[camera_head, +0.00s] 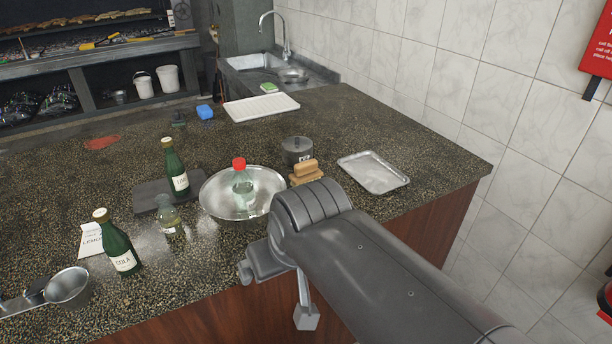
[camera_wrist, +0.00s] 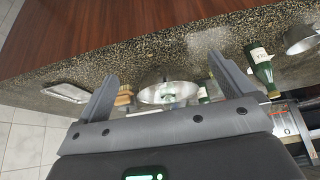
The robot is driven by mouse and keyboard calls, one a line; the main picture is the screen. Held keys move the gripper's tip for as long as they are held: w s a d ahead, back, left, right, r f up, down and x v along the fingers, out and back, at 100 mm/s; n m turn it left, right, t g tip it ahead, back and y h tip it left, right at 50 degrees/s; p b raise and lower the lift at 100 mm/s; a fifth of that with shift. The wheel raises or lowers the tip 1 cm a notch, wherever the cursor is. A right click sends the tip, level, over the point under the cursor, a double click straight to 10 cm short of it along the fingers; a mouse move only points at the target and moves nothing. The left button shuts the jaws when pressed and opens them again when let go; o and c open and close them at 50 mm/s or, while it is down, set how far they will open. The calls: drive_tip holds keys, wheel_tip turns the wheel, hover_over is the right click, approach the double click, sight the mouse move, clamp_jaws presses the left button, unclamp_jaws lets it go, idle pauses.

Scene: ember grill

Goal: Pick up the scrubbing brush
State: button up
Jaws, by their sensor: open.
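The scrubbing brush (camera_head: 306,172) has a tan wooden body with pale bristles below. It sits on the speckled counter between a round metal tray (camera_head: 214,203) and a flat metal tray (camera_head: 350,172), just in front of a small dark lidded pot (camera_head: 297,149). In the wrist view the brush (camera_wrist: 124,97) shows beside the left finger, which may hide part of it. My gripper (camera_wrist: 162,68) is open and empty, its two fingers spread wide. In the head view my arm hangs in front of the counter's near edge, apart from the brush and partly hiding my gripper.
A clear red-capped bottle (camera_head: 242,187) stands on the round tray. A white board (camera_head: 260,107) lies behind. The counter right of the flat tray is clear.

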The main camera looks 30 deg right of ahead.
drive_tip(key=w+d+r, duration=0.3)
drive_tip(key=w+r, duration=0.1)
drive_tip(key=w, duration=0.4)
drive_tip(key=g, duration=0.1)
hover_over(306, 163)
drive_tip(key=s, duration=0.3)
wheel_tip(306, 163, down, 7)
drive_tip(key=x, duration=1)
drive_tip(key=shift+s+d+f, duration=0.1)
drive_tip(key=shift+s+f, duration=0.05)
drive_tip(key=shift+s, duration=0.1)
drive_tip(key=shift+c, duration=0.4)
drive_tip(key=c, duration=1.1)
